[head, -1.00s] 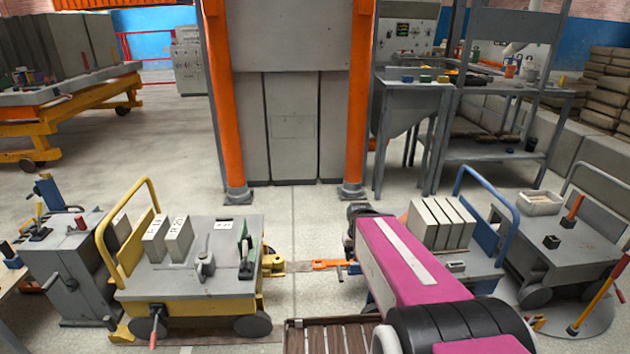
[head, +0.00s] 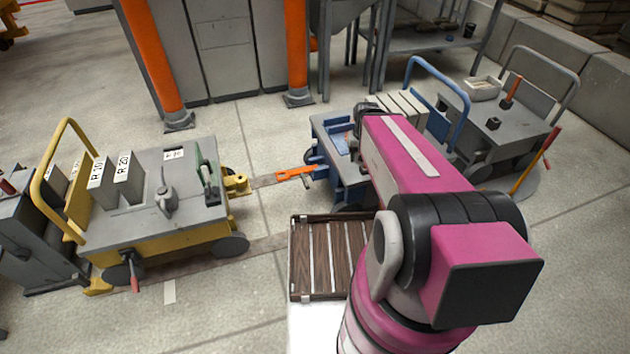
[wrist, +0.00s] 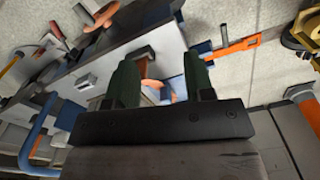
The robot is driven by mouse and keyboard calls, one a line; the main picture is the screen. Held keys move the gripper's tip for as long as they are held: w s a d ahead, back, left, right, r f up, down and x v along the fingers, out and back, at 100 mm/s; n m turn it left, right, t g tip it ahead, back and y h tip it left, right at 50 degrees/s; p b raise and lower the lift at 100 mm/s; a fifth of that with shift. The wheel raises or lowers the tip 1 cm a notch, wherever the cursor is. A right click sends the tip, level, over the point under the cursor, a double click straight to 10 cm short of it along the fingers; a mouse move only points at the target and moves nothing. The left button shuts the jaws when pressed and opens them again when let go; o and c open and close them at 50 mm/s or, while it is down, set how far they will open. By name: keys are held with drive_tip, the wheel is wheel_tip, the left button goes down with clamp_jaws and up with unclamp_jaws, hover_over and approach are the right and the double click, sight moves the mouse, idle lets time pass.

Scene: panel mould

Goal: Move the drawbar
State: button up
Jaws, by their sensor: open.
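The drawbar (head: 295,173) is an orange bar reaching from the blue trolley (head: 323,126) toward the yellow trolley (head: 150,240). Its left end lies short of the yellow coupling (head: 237,184) on the yellow trolley. In the wrist view the orange drawbar (wrist: 235,47) shows to the upper right of my gripper. My gripper (wrist: 162,72) has two dark green fingers standing apart with nothing held between them. The blue trolley's top and parts show behind the fingers. In the head view my pink arm hides part of the blue trolley, and the fingers cannot be made out.
A slatted wooden tray (head: 303,267) is low in front. Orange posts (head: 152,58) and a grey cabinet (head: 222,55) stand behind. A grey trolley (head: 500,130) and a yellow-and-red handle (head: 535,165) are at right.

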drive_tip(key=w+a+f+n+h, duration=0.1)
drive_tip(key=w+a+f+n, duration=0.1)
drive_tip(key=w+a+f, duration=0.9)
drive_tip(key=n+h, duration=0.1)
approach(306, 183)
drive_tip(key=shift+t, duration=0.3)
drive_tip(key=f, duration=0.3)
drive_tip(key=d+f, duration=0.1)
drive_tip(key=f, duration=0.5)
drive_tip(key=shift+w+d+f, duration=0.1)
drive_tip(key=shift+d+f, duration=0.05)
clamp_jaws()
